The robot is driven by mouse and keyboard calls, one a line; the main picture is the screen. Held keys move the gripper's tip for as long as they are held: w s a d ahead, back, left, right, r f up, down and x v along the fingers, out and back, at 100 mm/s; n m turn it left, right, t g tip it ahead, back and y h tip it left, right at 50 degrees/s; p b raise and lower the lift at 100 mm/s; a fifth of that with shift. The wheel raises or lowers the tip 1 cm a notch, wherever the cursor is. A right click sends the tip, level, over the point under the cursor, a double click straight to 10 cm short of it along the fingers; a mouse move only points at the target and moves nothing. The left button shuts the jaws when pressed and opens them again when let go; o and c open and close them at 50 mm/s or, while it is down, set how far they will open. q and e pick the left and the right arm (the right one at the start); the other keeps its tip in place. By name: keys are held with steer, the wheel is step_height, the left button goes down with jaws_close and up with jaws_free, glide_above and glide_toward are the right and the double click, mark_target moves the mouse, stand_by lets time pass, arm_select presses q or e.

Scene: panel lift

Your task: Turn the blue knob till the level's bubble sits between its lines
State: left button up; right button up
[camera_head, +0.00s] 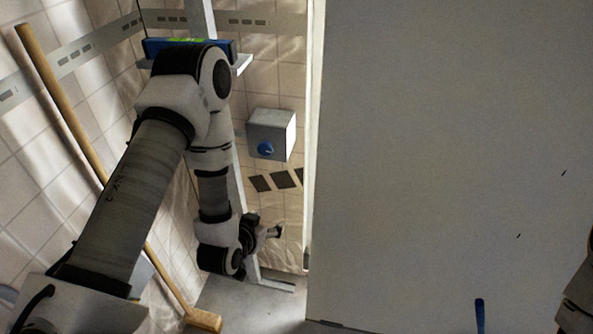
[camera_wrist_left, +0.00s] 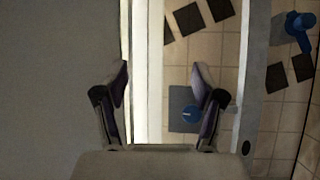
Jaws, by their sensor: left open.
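The blue knob (camera_head: 265,149) is on the front of a grey box (camera_head: 270,128) on the tiled wall, left of the big panel's edge. It also shows in the left wrist view (camera_wrist_left: 190,114), beyond my left fingers. The blue level (camera_head: 221,47) lies on a ledge at the top. A green patch shows on it, but my arm covers part of it and the bubble cannot be made out. My left gripper (camera_head: 275,232) is below the box, open, empty and apart from the knob. In the left wrist view its fingers (camera_wrist_left: 162,90) are spread. My right gripper is out of view.
The large grey panel (camera_head: 445,150) fills the right side. A pale upright post (camera_wrist_left: 248,70) stands beside the knob. Another blue fitting (camera_wrist_left: 298,28) is past the post. A wooden-handled tool (camera_head: 65,100) leans at the left. A blue handle (camera_head: 480,316) shows at the bottom right.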

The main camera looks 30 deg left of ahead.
mark_target(264, 151)
arm_select(q)
steer(key=w+a+r+t+y+b, duration=0.1)
steer(key=w+a+r+t, duration=0.1)
steer(key=w, duration=0.2)
steer(key=w+a+r+n+t+y+b, duration=0.1)
steer(key=w+a+r+t, duration=0.1)
steer(key=w, duration=0.3)
steer(key=w+a+r+n+t+y+b, duration=0.1)
steer(key=w+a+r+t, duration=0.1)
steer(key=w+a+r, duration=0.2)
steer(key=shift+w+a+r, duration=0.15)
steer(key=shift+w+r, duration=0.1)
steer(key=shift+w, duration=0.45)
steer(key=c, duration=1.1)
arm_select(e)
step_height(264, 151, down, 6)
